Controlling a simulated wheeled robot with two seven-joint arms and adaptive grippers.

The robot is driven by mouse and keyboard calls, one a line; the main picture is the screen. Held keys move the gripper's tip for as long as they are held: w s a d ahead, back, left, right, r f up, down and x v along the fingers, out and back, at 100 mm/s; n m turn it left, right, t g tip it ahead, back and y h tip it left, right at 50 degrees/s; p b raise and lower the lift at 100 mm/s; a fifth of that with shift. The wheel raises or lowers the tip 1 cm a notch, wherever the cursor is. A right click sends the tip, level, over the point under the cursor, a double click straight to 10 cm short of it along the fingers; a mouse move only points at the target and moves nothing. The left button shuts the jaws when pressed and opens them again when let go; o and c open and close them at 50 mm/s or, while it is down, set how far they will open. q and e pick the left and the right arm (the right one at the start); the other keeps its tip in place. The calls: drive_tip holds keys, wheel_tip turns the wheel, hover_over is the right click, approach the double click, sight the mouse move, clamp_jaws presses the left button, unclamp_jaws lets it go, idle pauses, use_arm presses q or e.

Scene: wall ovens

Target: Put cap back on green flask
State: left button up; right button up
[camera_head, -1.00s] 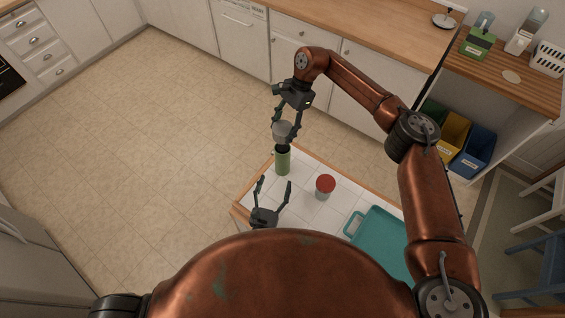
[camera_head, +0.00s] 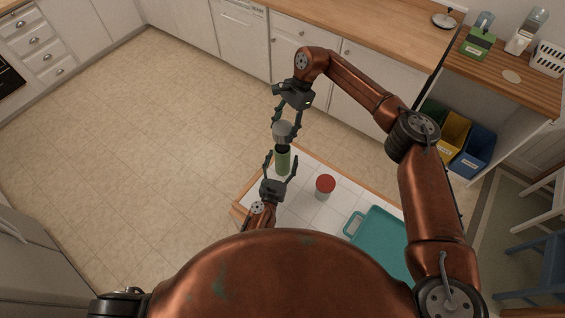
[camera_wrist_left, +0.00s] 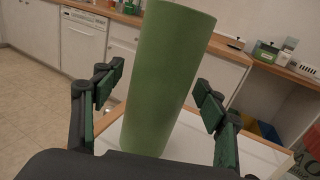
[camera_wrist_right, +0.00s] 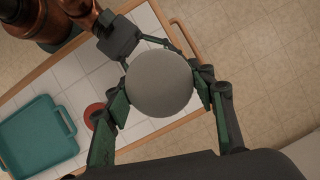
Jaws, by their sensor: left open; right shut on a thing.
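The green flask (camera_head: 283,162) stands upright on the white tiled table near its far left edge. My right gripper (camera_head: 281,128) is shut on the grey cap (camera_head: 283,132), just above the flask. The round cap (camera_wrist_right: 160,84) fills the space between the right fingers and hides the flask in the right wrist view. Whether cap and flask touch, I cannot tell. My left gripper (camera_head: 280,160) is open, with its fingers on either side of the flask's body. In the left wrist view, the flask (camera_wrist_left: 163,80) stands tilted in the picture between the open fingers, with gaps beside it.
A jar with a red lid (camera_head: 325,184) stands right of the flask. A teal tray (camera_head: 378,238) lies at the table's right. The tiled table (camera_head: 304,212) is clear between them. A wooden counter (camera_head: 365,35) with cabinets runs behind.

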use_arm(q)
drive_tip(key=shift+w, duration=0.1)
drive_tip(key=c, duration=1.8)
use_arm(e)
hover_over(283, 147)
drive_tip(key=shift+f, duration=2.45)
